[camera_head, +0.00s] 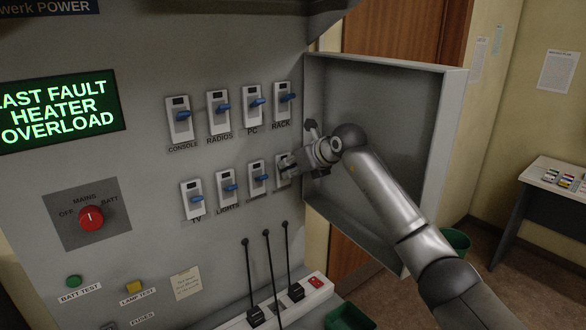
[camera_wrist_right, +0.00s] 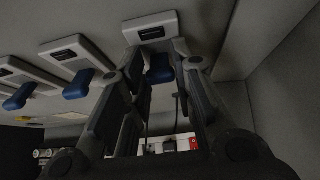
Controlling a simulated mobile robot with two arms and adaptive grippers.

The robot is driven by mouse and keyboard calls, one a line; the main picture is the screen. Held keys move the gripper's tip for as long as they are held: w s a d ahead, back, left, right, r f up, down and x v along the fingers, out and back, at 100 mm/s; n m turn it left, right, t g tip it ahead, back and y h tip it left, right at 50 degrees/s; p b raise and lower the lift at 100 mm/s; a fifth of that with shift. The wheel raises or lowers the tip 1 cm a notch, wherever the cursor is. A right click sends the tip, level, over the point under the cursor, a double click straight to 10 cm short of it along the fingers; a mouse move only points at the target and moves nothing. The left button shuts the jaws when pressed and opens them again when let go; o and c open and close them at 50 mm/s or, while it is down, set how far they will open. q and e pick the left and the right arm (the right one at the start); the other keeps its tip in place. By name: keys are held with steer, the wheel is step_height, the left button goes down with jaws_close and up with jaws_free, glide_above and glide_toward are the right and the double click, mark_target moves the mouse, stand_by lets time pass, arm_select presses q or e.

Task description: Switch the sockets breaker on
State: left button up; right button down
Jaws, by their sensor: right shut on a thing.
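The breakers stand in two rows on the grey panel, each a white plate with a blue lever. My right gripper (camera_head: 291,165) is at the rightmost breaker (camera_head: 281,172) of the lower row and hides most of it and its label, so I cannot read whether it says sockets. In the right wrist view that breaker's plate (camera_wrist_right: 150,27) is straight ahead, and its blue lever (camera_wrist_right: 158,68) sits between the two fingers of my gripper, which is shut on it. Whether the lever is up or down is unclear. My left gripper is out of view.
The open panel door (camera_head: 385,110) stands right of the breakers, close to my right arm. Neighbouring levers, such as the lights lever (camera_head: 228,187), are left of the gripper. A red mains knob (camera_head: 90,218) is farther left. Black cables (camera_head: 268,265) hang below.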

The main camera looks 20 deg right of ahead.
steer(key=shift+r, duration=0.1)
steer(key=c, duration=1.2)
jaws_free()
steer(key=shift+c, duration=0.2)
steer(key=shift+r, duration=0.15)
step_height(320, 180, up, 10)
steer(key=shift+f, duration=0.2)
steer(key=shift+f, duration=0.1)
